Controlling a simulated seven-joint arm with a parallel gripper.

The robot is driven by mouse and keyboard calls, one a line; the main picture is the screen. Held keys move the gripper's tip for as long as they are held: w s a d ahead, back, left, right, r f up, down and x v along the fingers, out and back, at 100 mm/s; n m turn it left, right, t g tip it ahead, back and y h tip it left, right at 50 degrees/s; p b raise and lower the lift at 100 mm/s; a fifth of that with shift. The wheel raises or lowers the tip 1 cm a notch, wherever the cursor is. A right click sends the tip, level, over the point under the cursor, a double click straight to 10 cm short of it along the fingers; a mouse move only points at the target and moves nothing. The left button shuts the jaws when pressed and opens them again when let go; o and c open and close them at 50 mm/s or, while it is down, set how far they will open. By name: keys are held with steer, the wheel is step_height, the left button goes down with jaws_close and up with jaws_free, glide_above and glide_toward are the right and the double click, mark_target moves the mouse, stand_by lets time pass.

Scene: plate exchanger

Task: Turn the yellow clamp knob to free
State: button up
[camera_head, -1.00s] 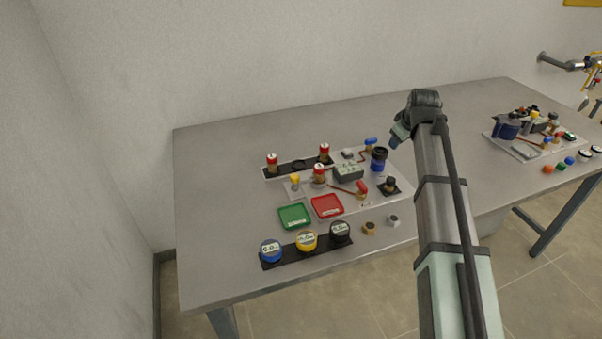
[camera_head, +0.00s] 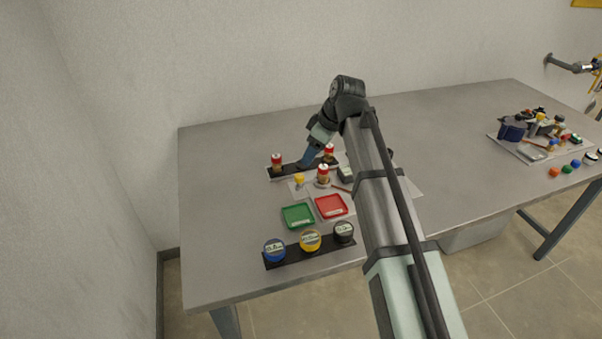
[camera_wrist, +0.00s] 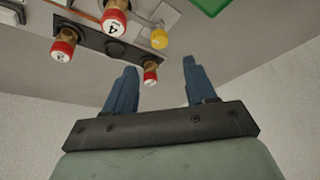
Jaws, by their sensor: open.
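The yellow clamp knob (camera_head: 299,180) sits at the left end of the light base plate, left of a red-capped brass fitting (camera_head: 323,171). In the wrist view the yellow knob (camera_wrist: 159,39) stands near the top centre, beyond the fingertips. My gripper (camera_head: 308,160) hangs over the dark rail behind the knob. Its two blue fingers show apart and empty in the wrist view (camera_wrist: 160,72). The knob is clear of both fingers. I cannot read the knob's turn position.
Red-capped fittings (camera_head: 277,161) stand at both ends of the dark rail (camera_head: 286,172); one (camera_wrist: 151,76) is close to a finger. Green (camera_head: 298,216) and red (camera_head: 331,206) trays lie in front. Blue, yellow and black round pieces (camera_head: 310,240) line the front. My arm hides the plate's right part.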

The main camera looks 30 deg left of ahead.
mark_target(300, 175)
steer(key=x, duration=1)
steer(key=shift+a, duration=0.1)
steer(key=c, duration=1)
